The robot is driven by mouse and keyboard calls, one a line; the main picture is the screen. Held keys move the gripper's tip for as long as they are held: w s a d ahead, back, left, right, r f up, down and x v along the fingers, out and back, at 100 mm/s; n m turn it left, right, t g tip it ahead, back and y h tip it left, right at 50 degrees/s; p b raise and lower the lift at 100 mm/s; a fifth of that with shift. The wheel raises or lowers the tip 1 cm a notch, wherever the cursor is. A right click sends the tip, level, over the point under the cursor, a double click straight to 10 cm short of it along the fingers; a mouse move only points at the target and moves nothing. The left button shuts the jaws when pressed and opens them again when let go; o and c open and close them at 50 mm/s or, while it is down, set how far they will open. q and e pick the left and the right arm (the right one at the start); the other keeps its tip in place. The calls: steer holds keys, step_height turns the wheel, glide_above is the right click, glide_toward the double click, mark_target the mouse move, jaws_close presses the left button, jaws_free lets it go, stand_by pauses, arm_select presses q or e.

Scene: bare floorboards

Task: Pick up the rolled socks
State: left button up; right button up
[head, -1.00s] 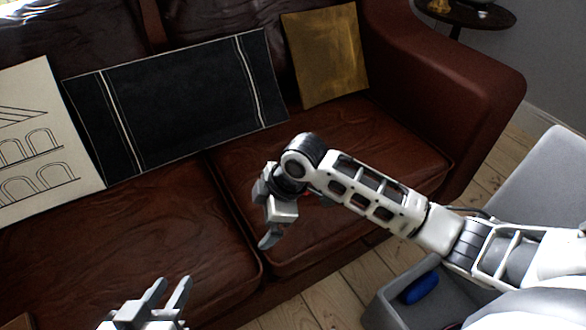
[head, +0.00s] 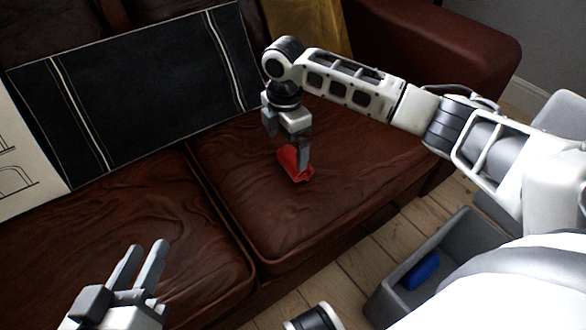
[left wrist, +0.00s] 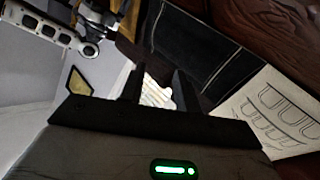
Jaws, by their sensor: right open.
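The rolled socks (head: 291,163) are a small red bundle on the right seat cushion of the brown leather sofa (head: 345,165). My right gripper (head: 287,150) points down just above and around the socks. Its fingers are apart, one at the near right side of the bundle and partly covering it. I cannot tell whether that finger touches the socks. My left gripper (head: 138,265) is at the lower left, in front of the left cushion, with its two fingers apart and nothing between them. Its fingers also show in the left wrist view (left wrist: 155,88); the socks cannot be made out there.
A black cushion with white stripes (head: 140,95) and a mustard cushion (head: 318,25) lean on the sofa back. A white cushion with drawn arches (head: 15,185) is at far left. A grey bin (head: 385,290) holding a blue item (head: 422,270) is at lower right.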

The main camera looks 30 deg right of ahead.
mark_target(290, 157)
steer(key=f+b, duration=0.1)
steer(key=f, duration=0.1)
steer(key=f+b, duration=0.1)
steer(key=f, duration=0.1)
steer(key=f+b, duration=0.1)
steer(key=f, duration=0.1)
steer(key=shift+d, duration=0.35)
steer(key=shift+f, duration=0.2)
arm_select(q)
steer(key=shift+d+r+n+t+h, duration=0.4)
steer(key=shift+d+r+n+h, duration=0.05)
steer(key=shift+r+n+h, duration=0.15)
arm_select(e)
steer(key=shift+r, duration=0.1)
steer(key=c, duration=1)
